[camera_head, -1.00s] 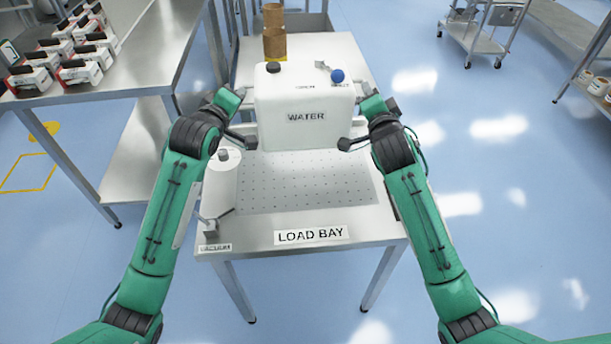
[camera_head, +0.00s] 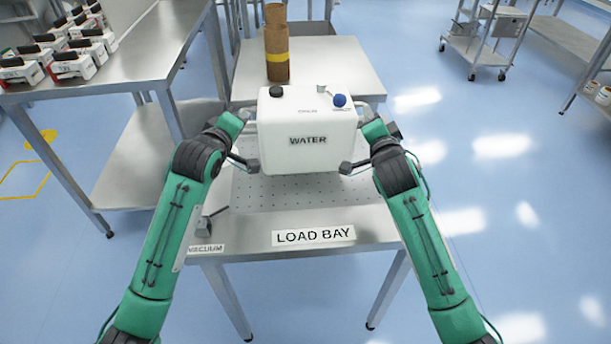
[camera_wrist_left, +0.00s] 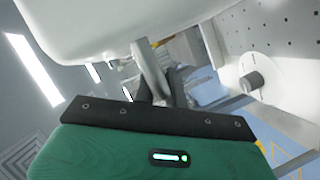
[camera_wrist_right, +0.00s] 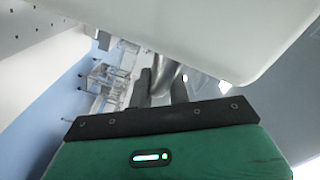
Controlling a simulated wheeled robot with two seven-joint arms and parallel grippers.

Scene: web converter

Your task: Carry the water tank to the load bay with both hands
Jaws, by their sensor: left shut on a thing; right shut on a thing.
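The white water tank (camera_head: 308,142), with a black cap and a blue knob on top, is upright between my two grippers. It is over the perforated plate of the load bay (camera_head: 285,195); I cannot tell whether its base touches. My left gripper (camera_head: 246,122) is shut on the tank's left handle, which shows as a metal bar in the left wrist view (camera_wrist_left: 150,68). My right gripper (camera_head: 364,112) is shut on the right handle, also seen in the right wrist view (camera_wrist_right: 166,75). The tank hides the back of the plate.
A LOAD BAY label (camera_head: 313,236) marks the table's front edge. A small grey fitting (camera_head: 205,224) stands by the VACUUM label. A white round part with a grey knob (camera_wrist_left: 250,83) shows in the left wrist view. Brown tubes (camera_head: 277,45) stand behind; a side bench (camera_head: 125,75) is at left.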

